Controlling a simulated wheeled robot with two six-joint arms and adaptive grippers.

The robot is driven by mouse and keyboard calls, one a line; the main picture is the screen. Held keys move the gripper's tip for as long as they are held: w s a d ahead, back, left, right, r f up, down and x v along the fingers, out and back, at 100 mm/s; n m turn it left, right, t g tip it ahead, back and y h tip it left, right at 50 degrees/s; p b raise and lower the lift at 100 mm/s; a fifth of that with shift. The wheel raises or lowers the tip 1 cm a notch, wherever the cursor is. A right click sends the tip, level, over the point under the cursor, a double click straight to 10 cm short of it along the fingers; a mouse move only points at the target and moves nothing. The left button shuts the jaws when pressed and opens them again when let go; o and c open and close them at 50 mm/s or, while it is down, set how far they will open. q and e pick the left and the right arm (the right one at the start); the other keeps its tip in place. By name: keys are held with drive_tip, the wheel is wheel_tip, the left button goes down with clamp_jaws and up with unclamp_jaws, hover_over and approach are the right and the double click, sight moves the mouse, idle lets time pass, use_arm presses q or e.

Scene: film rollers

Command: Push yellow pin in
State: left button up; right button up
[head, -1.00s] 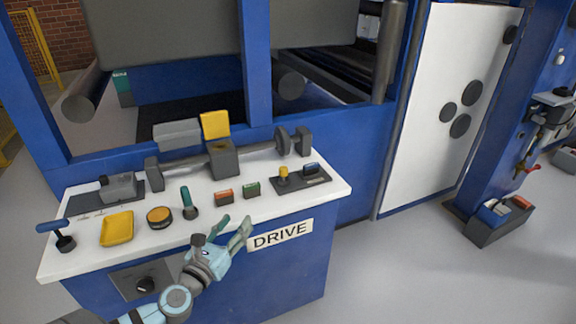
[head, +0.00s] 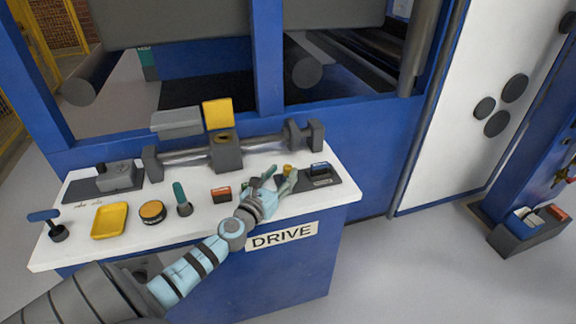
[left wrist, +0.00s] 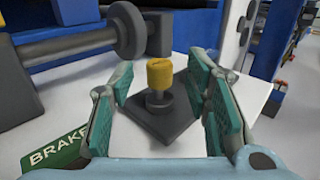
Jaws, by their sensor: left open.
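The yellow pin (left wrist: 160,73) stands upright on a dark grey base plate (left wrist: 168,125) in the left wrist view. Its lower grey shaft shows beneath the yellow cap. In the head view the yellow pin (head: 288,169) shows just beyond my left gripper's fingertips. My left gripper (head: 272,180) is open, with its green-padded fingers on either side of the view toward the pin. In the left wrist view the left gripper (left wrist: 155,105) has the pin between and beyond its fingers, and I see no contact. My right gripper is not in view.
A blue-topped block (head: 320,168) sits on the same plate, right of the pin. A roller shaft with a yellow-lidded clamp (head: 217,114) runs behind. A red-topped block (head: 221,194), green handle (head: 181,195) and yellow tray (head: 110,220) stand left. A green BRAKE block (left wrist: 58,153) is close by.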

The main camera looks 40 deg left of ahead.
sight(285, 171)
use_arm(q)
drive_tip(key=w, duration=0.3)
drive_tip(key=shift+w+a+f, duration=0.15)
drive_tip(key=shift+a, duration=0.15)
drive_tip(key=shift+w+a, duration=0.1)
drive_tip(key=shift+w, duration=0.3)
clamp_jaws()
